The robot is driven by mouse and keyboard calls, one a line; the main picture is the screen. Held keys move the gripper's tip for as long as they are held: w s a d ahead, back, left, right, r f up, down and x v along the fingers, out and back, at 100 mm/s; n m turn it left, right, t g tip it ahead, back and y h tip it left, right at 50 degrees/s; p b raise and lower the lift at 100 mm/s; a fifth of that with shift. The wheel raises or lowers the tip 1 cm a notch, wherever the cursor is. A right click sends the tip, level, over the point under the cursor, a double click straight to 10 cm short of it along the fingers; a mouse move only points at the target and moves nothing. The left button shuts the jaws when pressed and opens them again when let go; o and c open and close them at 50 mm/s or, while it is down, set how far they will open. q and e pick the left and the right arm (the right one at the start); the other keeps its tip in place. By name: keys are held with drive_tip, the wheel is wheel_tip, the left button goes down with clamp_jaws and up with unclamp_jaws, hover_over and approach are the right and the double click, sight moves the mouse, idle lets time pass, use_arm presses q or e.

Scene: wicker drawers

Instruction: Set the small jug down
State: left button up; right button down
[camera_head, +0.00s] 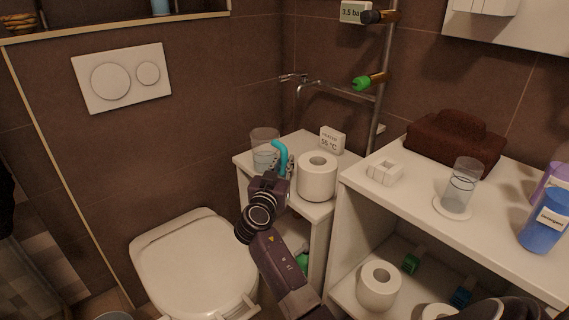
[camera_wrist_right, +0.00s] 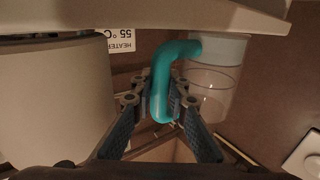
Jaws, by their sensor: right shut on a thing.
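The small jug (camera_head: 264,141) is clear, with a turquoise handle (camera_head: 281,152) and a pale bluish lower part. It is upright at the back left of the low white cabinet top (camera_head: 317,210). My right gripper (camera_head: 278,172) is shut on the handle, which also shows between the fingers in the right wrist view (camera_wrist_right: 161,95). The jug body (camera_wrist_right: 210,95) is beside the fingers there, in an upside-down picture. Its base is at or very close to the cabinet top; I cannot tell whether it touches. My left gripper is not in view.
A toilet roll (camera_head: 317,183) stands close to the right of my right gripper. A heater sign (camera_head: 332,141) stands behind it. The toilet (camera_head: 195,258) is to the left. A higher white shelf (camera_head: 410,196) on the right bears a glass (camera_head: 462,187) and a brown towel (camera_head: 455,143).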

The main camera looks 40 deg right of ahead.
drive_tip(key=c, duration=1.9)
unclamp_jaws()
drive_tip(key=shift+r, duration=0.15)
drive_tip(key=v, duration=1.2)
drive_tip(key=shift+a, duration=0.1)
